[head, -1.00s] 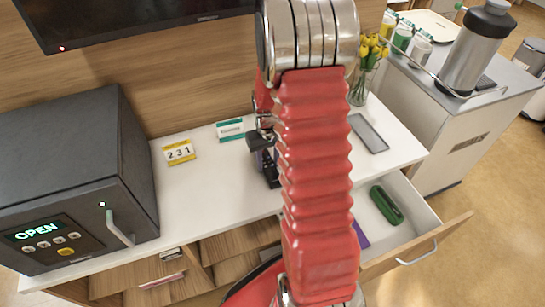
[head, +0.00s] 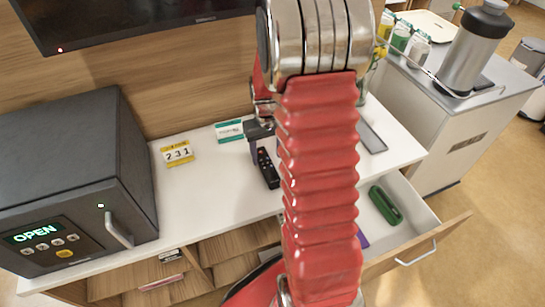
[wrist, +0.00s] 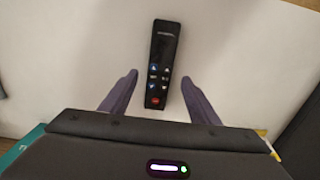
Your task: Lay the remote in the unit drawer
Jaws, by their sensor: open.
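The black remote (head: 267,168) lies flat on the white counter, just left of my red arm. In the wrist view the remote (wrist: 160,62) lies lengthwise, with its near end between my open fingers and the far end beyond them. My gripper (wrist: 160,85) is open and empty, with a gap on both sides of the remote. In the head view my gripper (head: 255,145) is partly hidden behind my arm. The unit drawer (head: 415,215) is pulled open at the right below the counter, and its left part is hidden by my arm.
A green case (head: 386,205) and a partly hidden purple item (head: 362,236) lie in the drawer. A dark safe (head: 75,180) stands at left.

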